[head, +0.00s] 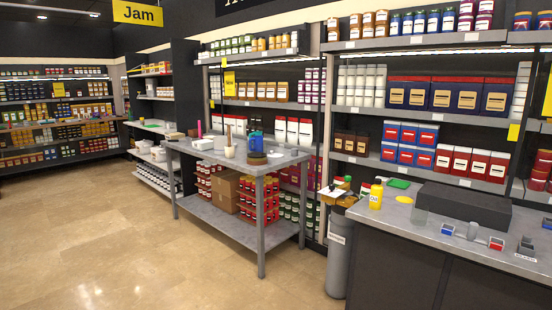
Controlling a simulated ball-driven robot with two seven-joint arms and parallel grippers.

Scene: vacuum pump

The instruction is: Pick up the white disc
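I cannot clearly make out a white disc. A flat white piece (333,191) shows above the grey cylinder at the counter's left end, but its shape is too small to tell. A small pale round item (276,154) lies on the grey metal table (229,158), also too small to identify. Neither of my grippers is in view.
The metal table holds a mortar-like cup (229,151), a blue item (255,141) and a brown round item. The grey cylinder (337,262) stands beside the dark counter (390,215), which bears a yellow bottle (376,194) and a black box (463,204). Open floor (140,245) lies left.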

